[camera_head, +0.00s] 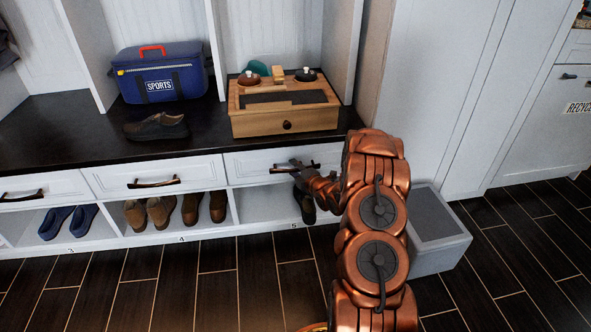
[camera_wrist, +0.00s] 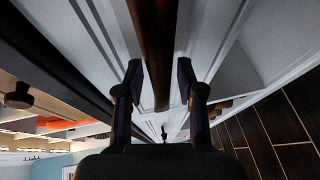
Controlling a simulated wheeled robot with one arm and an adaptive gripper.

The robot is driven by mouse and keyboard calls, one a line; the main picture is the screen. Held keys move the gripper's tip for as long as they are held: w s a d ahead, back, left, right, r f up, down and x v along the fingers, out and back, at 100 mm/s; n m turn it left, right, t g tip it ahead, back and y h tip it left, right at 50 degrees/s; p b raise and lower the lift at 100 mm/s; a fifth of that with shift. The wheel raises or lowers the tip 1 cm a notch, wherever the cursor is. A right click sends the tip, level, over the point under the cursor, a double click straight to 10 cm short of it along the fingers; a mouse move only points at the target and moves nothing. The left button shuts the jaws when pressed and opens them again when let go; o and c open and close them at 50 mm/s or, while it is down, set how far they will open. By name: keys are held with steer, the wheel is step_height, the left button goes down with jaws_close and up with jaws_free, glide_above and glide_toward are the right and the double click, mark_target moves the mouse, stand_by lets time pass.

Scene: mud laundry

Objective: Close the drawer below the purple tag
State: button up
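Three white bench drawers with dark bar handles show in the head view: left drawer (camera_head: 60,183), middle drawer (camera_head: 105,180) and right drawer (camera_head: 243,164). I see no purple tag. The three fronts look roughly in line; I cannot tell a small opening. My gripper (camera_head: 302,170) is at the right drawer's handle (camera_head: 281,169), and my arm covers that drawer's right end. In the wrist view, my gripper (camera_wrist: 159,82) has its fingers apart, one on each side of a brown bar handle (camera_wrist: 155,45), with narrow gaps showing beside it.
On the dark bench top (camera_head: 60,138) are a blue sports bag (camera_head: 185,85), a brown shoe (camera_head: 156,127) and a wooden box (camera_head: 262,124). Shoes fill cubbies below. A grey bin (camera_head: 437,247) stands right of my arm. Dark floor (camera_head: 200,290) in front is clear.

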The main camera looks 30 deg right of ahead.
steer(key=s+r, duration=0.2)
steer(key=s, duration=0.9)
steer(key=shift+s, duration=0.4)
steer(key=shift+r, duration=0.1)
